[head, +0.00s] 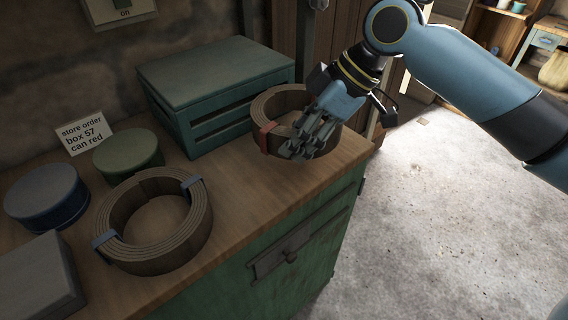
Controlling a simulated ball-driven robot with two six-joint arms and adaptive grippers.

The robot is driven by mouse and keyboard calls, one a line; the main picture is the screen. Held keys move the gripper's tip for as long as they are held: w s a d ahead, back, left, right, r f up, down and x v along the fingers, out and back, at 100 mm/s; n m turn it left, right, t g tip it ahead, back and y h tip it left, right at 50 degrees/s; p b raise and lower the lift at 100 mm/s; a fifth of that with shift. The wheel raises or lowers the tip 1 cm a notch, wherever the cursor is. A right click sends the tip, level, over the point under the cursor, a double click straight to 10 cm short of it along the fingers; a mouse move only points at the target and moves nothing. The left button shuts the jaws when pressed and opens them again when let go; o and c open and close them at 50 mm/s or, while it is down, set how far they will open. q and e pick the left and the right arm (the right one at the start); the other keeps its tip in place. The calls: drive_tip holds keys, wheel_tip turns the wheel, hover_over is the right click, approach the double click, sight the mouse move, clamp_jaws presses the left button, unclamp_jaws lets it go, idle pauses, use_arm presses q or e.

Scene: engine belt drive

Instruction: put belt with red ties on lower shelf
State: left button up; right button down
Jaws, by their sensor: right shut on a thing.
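The coiled belt with red ties (268,101) is at the right end of the wooden cabinet top, beside the green slatted crate. One red tie shows on its left side. My right gripper (308,140) is shut on this belt at its near right side, and its fingers hide part of the coil. I cannot tell whether the belt touches the top. A second coiled belt with blue ties (150,260) lies at the front left. My left gripper is not in view. No lower shelf can be made out for certain.
The green slatted crate (215,73) stands at the back. A green can (128,150), a blue can (45,190), a grey box (38,275) and a note card (82,132) sit on the left. Open concrete floor (440,220) lies right of the green cabinet (290,265).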

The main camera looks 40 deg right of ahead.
sight(290, 158)
drive_tip(key=shift+w+a+f, duration=0.25)
drive_tip(key=shift+a+f, duration=0.1)
drive_tip(key=shift+a, duration=0.2)
drive_tip(key=shift+w+a+f, duration=0.25)
drive_tip(key=shift+a+f, duration=0.05)
drive_tip(key=shift+a, duration=0.25)
drive_tip(key=shift+f, duration=2)
drive_tip(key=shift+f, duration=0.1)
drive_tip(key=c, duration=1)
unclamp_jaws()
drive_tip(key=shift+s, duration=0.1)
drive_tip(key=shift+o, duration=0.2)
